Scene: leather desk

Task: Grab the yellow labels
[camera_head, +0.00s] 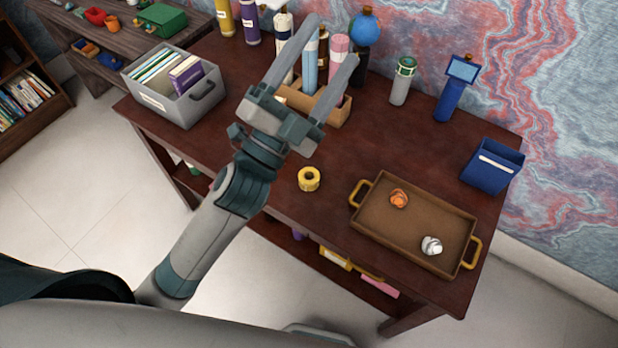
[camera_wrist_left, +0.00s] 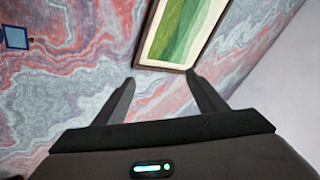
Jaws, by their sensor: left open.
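The yellow labels (camera_head: 309,185) are a small yellow roll with a hole in its middle. It lies on the dark wooden desk (camera_head: 365,150) near the front edge, left of the tray. My left gripper (camera_head: 333,42) is open and empty, raised above the desk, its fingers pointing up and away toward the wall. The roll is below and behind its fingertips, beside the forearm. In the left wrist view the open fingers (camera_wrist_left: 160,78) show only the wall and a framed picture. My right gripper is not in view.
A brown tray (camera_head: 375,222) with gold handles holds an orange roll (camera_head: 399,198) and a white roll (camera_head: 431,245). A grey bin (camera_head: 165,105) stands left. A wooden holder (camera_head: 335,112) with bottles is behind my gripper. A blue box (camera_head: 490,168) stands right. Desk around the yellow roll is clear.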

